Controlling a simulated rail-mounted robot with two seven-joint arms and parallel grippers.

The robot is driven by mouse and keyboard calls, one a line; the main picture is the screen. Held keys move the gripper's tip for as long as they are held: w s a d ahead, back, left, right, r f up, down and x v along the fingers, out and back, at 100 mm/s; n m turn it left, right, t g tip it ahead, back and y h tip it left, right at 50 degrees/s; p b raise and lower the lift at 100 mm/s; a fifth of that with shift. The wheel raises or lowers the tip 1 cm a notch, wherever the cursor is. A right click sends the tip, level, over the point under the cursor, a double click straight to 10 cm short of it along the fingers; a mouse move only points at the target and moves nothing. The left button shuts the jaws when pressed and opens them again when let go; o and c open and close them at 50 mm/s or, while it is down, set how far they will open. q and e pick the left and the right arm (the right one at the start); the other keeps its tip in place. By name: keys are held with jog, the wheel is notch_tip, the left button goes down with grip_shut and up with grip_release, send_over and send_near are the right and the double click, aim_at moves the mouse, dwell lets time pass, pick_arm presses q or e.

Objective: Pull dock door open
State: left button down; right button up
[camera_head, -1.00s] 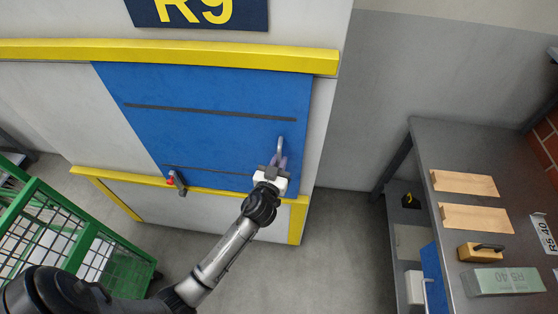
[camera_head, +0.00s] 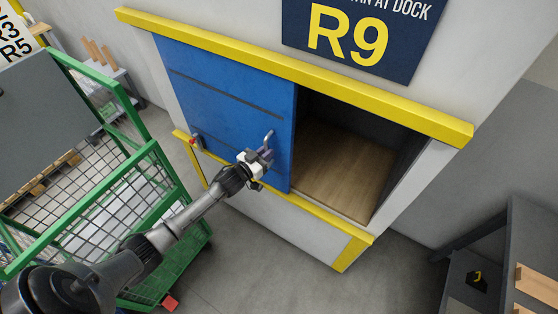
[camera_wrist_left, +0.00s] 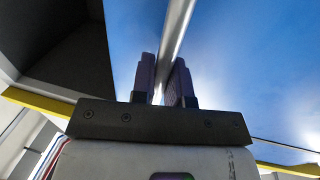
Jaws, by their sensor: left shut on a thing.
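The blue dock door (camera_head: 225,95) sits under the R9 sign and covers the left part of the opening. The right part of the opening (camera_head: 345,160) is uncovered and shows a wooden floor inside. My left gripper (camera_head: 262,157) is at the door's handle (camera_head: 268,139), near the door's right edge. In the left wrist view the two fingers (camera_wrist_left: 162,82) are shut around the metal handle bar (camera_wrist_left: 175,40), with the blue door (camera_wrist_left: 245,60) behind it. My right gripper is not in view.
A green wire cart (camera_head: 120,190) stands at the left, close to my left arm. A yellow rail (camera_head: 300,75) runs above the door. A red-tipped latch (camera_head: 196,142) is at the door's lower left. Grey shelving (camera_head: 525,240) stands at the right. The floor (camera_head: 270,255) below is clear.

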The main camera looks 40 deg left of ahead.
pick_arm(q)
jog(key=a, duration=0.5)
jog(key=s+a, duration=0.1)
jog(key=a, duration=0.2)
jog(key=shift+s+a, duration=0.1)
jog(key=shift+a, duration=0.15)
jog(key=shift+s+a+b, duration=0.15)
jog(key=shift+a+b, duration=0.15)
jog(key=shift+a, duration=0.4)
jog(key=c, duration=1.2)
grip_release()
jog(key=shift+o, duration=0.2)
jog(key=shift+s, duration=0.1)
jog(key=shift+s, duration=0.3)
jog(key=s, duration=1.3)
jog(key=shift+a+p, duration=0.3)
jog(key=shift+p, duration=0.05)
